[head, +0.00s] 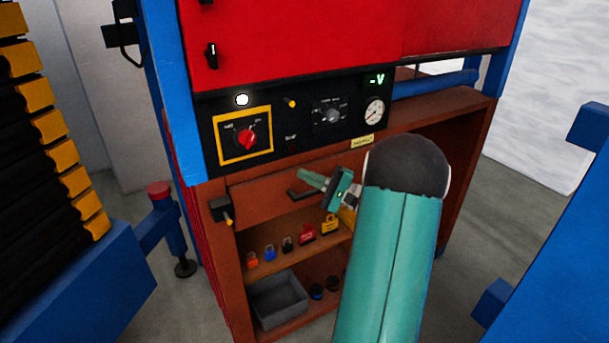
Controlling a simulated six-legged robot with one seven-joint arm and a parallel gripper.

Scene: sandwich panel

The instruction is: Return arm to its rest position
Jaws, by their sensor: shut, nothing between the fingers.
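My arm shows as a large teal link with a dark rounded joint at the lower right of the head view. My gripper (309,184) is in front of the cabinet, below the control panel. Its teal fingers point to the left and are shut with nothing between them. The arm hides part of the shelves and the cabinet's right side. The black control panel (300,118) above the gripper has a red rotary switch (246,138) on a yellow plate, a black knob (331,116), a gauge (374,111) and a lit white lamp (242,99).
The brown cabinet (470,112) holds several padlocks (306,234) on a shelf and a grey bin (279,299) below. Blue frames stand at left (80,285) and right (560,250). A red-topped post (160,190) stands left of the cabinet. Grey floor (520,190) is clear to the right.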

